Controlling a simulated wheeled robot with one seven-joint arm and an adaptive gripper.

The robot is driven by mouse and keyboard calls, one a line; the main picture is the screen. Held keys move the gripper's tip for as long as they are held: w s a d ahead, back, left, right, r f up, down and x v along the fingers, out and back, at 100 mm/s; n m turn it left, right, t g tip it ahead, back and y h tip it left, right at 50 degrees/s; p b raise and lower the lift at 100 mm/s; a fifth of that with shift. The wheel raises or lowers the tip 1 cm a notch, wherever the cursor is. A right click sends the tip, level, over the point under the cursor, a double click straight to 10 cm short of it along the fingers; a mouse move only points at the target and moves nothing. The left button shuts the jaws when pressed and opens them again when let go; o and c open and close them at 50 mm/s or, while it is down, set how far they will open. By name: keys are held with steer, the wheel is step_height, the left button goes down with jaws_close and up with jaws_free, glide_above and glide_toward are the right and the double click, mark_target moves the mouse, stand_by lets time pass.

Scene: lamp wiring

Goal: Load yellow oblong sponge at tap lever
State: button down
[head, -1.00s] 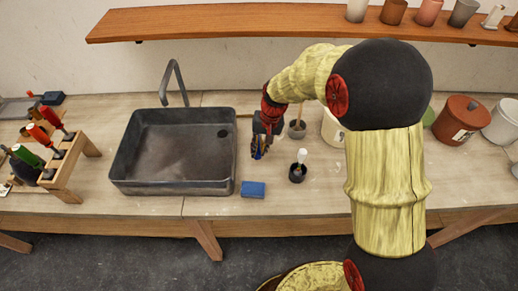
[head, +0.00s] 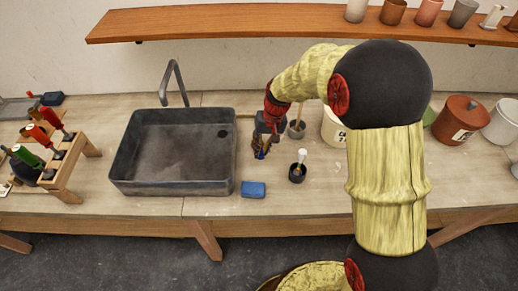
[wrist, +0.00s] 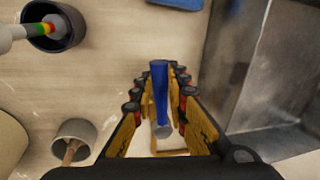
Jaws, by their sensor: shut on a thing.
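My gripper (head: 261,154) is just right of the sink, low over the counter. In the wrist view, my gripper (wrist: 160,78) has its fingers on both sides of a slim blue rod-like thing (wrist: 161,95) with a grey round end, and is shut on it. The tap (head: 175,80) is a grey curved spout behind the sink; I cannot make out its lever. I see no clear yellow oblong sponge. A thin yellowish strip (head: 245,116) lies by the sink's back right corner; I cannot tell what it is.
The dark sink (head: 177,186) is left of my gripper. A blue block (head: 253,189) lies in front. A dark cup (head: 297,173) with a white-ended tool and a grey cup (head: 297,130) stand to the right. A wooden tool rack (head: 72,180) stands far left.

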steer(key=shift+w+d+n, duration=0.1)
steer(key=shift+d+n, duration=0.45)
steer(key=shift+n, duration=0.15)
steer(key=c, duration=1.7)
jaws_free()
steer(key=shift+c, duration=0.2)
steer(key=shift+r, duration=0.1)
step_height(320, 180, up, 12)
steer(key=d, duration=0.2)
steer(key=shift+w+d+f, duration=0.15)
steer(key=shift+w+f, duration=0.05)
steer(key=shift+w, duration=0.05)
